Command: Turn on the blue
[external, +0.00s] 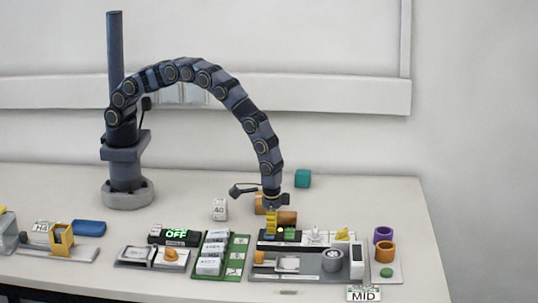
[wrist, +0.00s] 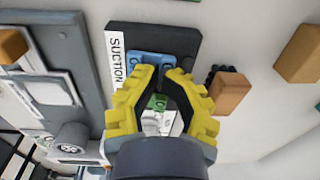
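A black panel with a white SUCTION label (wrist: 115,62) lies below my gripper; its dark surface (wrist: 180,38) shows in the wrist view. A blue switch-like piece (wrist: 150,60) sits on it, just beyond my fingertips and partly covered by them. A green piece (wrist: 157,102) and a white piece (wrist: 152,124) show between the fingers. My gripper (wrist: 161,76) has yellow ribbed fingers spread apart with nothing held. In the external view my gripper (external: 271,226) points down at the panel's left part. Whether the fingers touch the panel cannot be told.
Orange-brown blocks (wrist: 231,92) stand close beside the panel. A grey fixture (external: 332,260) lies in front. A green board (external: 236,267) and a display reading OFF (external: 177,233) are to the left. A blue block (external: 88,228) lies far left. The table behind is mostly clear.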

